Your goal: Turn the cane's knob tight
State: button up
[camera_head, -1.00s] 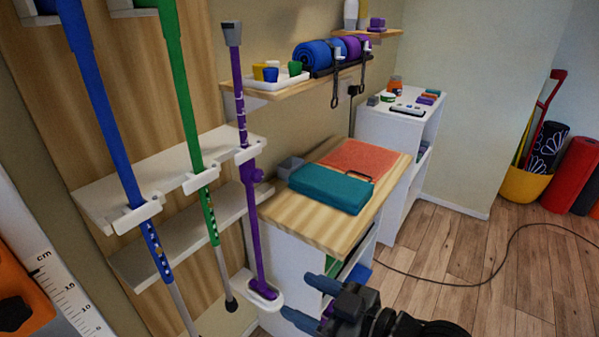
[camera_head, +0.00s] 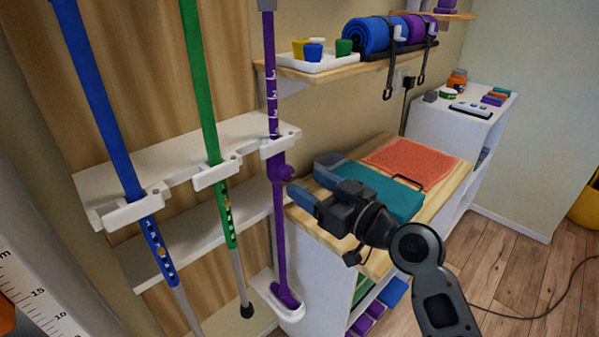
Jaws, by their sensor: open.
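The purple cane (camera_head: 278,229) stands upright in a white holder, its foot in a white cup (camera_head: 289,311). Its purple knob (camera_head: 284,172) sticks out on the right side of the shaft, just below the upper clip (camera_head: 280,142). My gripper (camera_head: 310,180) is open, with its two blue-grey fingers pointing left toward the knob. In the picture the fingertips lie a little to the right of the knob and seem apart from it. Nothing is between the fingers. How far apart they are in depth is hard to tell.
A blue cane (camera_head: 103,115) and a green cane (camera_head: 202,85) hang left of the purple one. A wooden-topped cabinet (camera_head: 440,207) with a teal folded cloth (camera_head: 395,190) and an orange towel (camera_head: 412,160) is behind my arm. A shelf (camera_head: 330,70) with a white tray and rolled mats juts out above.

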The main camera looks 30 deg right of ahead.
aim_at(290, 174)
jog(key=shift+p+x, duration=0.4)
jog(key=shift+x, duration=2.3)
jog(key=shift+c, duration=0.2)
jog(key=c, duration=1)
jog(key=shift+m, duration=0.8)
jog(key=o, duration=1)
jog(key=shift+o, duration=0.2)
